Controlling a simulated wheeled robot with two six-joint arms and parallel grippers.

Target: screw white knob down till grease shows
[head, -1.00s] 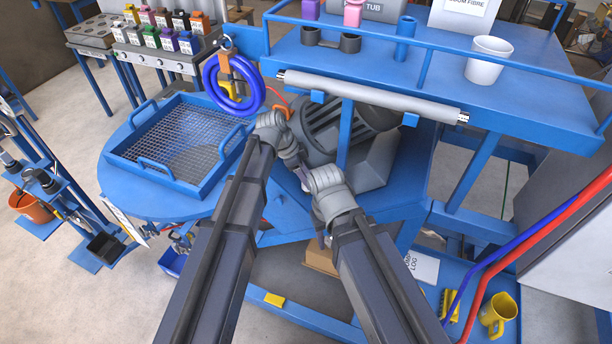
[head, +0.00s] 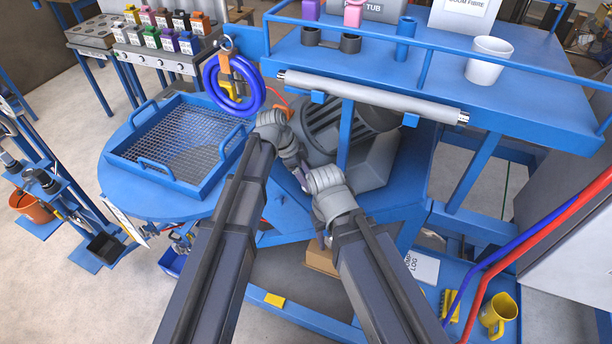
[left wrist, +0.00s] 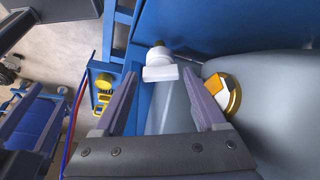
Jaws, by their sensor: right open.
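The white knob (left wrist: 160,72) shows in the left wrist view, with a paler round part behind it. My left gripper (left wrist: 160,76) is open, one finger on each side of the knob in the picture. I see gaps on both sides and cannot tell if the knob lies at fingertip depth. In the head view the knob is hidden by my arms and wrists. My right gripper (head: 321,240) is open below its wrist in the head view, partly covered by my own arm. No grease is visible.
The grey motor (head: 325,128) and blue frame crowd close behind my wrists. A blue shelf with a grey roller (head: 375,97) overhangs at the right. A blue mesh tray (head: 180,140) lies at left. A yellow-and-white fitting (left wrist: 222,94) sits right of the left fingers.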

